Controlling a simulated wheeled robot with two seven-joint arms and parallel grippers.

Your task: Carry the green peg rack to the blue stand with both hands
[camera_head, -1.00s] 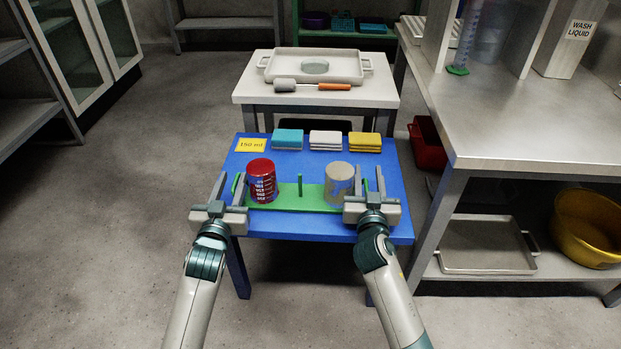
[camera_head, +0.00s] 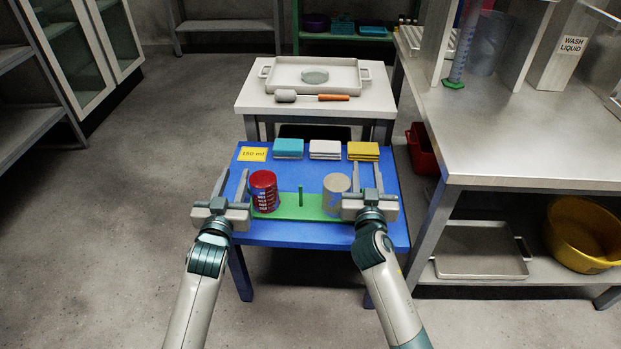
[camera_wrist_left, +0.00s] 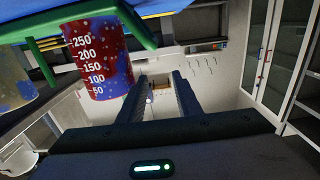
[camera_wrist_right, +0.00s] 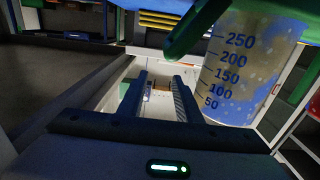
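The green peg rack (camera_head: 290,212) appears to lie on the blue stand (camera_head: 285,232), near its front edge. It carries a red beaker (camera_head: 264,192) on the left and a greyish beaker (camera_head: 335,191) on the right, with a bare green peg between them. My left gripper (camera_head: 231,184) is open at the rack's left end; in the left wrist view nothing sits between its fingers (camera_wrist_left: 158,98), and a green bar (camera_wrist_left: 138,25) is beside them. My right gripper (camera_head: 367,177) is open at the right end. Its fingers (camera_wrist_right: 158,92) look empty, with a green bar (camera_wrist_right: 195,28) nearby.
Teal (camera_head: 289,148), white (camera_head: 325,149) and yellow (camera_head: 363,151) stacks and a yellow "150 ml" card (camera_head: 253,154) lie at the stand's back. Behind is a white table with a tray (camera_head: 300,88) and an orange-handled tool (camera_head: 330,98). A metal bench (camera_head: 540,150) stands close on the right.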

